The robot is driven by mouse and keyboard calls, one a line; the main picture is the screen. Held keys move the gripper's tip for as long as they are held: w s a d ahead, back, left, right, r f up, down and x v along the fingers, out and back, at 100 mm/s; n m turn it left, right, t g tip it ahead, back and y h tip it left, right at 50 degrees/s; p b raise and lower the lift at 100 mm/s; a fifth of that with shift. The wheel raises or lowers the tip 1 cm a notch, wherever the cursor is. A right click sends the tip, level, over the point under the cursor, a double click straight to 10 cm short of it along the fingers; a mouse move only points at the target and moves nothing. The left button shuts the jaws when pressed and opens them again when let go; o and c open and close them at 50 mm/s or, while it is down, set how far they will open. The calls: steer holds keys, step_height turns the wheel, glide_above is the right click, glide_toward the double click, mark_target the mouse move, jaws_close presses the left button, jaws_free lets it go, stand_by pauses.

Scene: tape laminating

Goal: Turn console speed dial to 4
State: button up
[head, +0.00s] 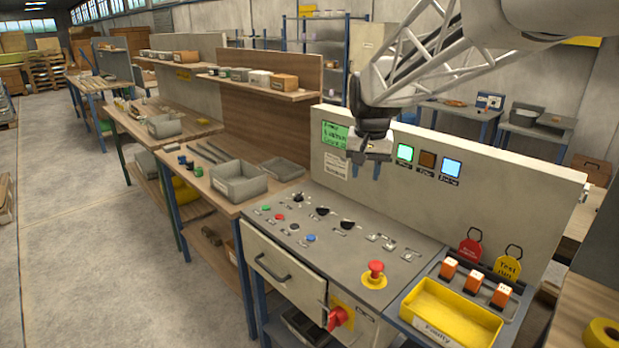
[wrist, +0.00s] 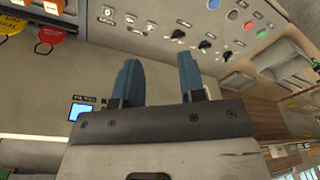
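The console (head: 290,252) has a sloping grey top with three black dials: a left dial (head: 298,198), a middle dial (head: 322,211) and a right dial (head: 347,224). The wrist view also shows the three dials (wrist: 205,45) near the top. Their labels and scale numbers are too small to read, so I cannot tell which one is the speed dial or its setting. My gripper (head: 368,168) is above the back of the console, in front of the upright panel and apart from the dials. In the wrist view its two blue fingers (wrist: 164,74) are spread with nothing between them.
The upright panel (head: 500,185) carries a green screen (head: 335,135) and lit square buttons. A red emergency button (head: 375,274) and small coloured buttons sit on the console top. A yellow tray (head: 452,313) stands at right, a grey bin (head: 238,180) at left. Air above the dials is clear.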

steer(key=w+a+f, duration=0.3)
steer(key=w+a, duration=0.1)
steer(key=w, duration=0.6)
steer(key=w+a+f, duration=0.3)
steer(key=w+a, duration=0.1)
steer(key=w, duration=0.6)
steer(key=m+g, duration=0.1)
steer(key=m, duration=0.1)
glide_above(298, 194)
step_height(298, 194, down, 14)
steer(key=shift+f, duration=0.1)
steer(key=shift+f, duration=3.85)
steer(key=shift+c, duration=0.3)
jaws_close()
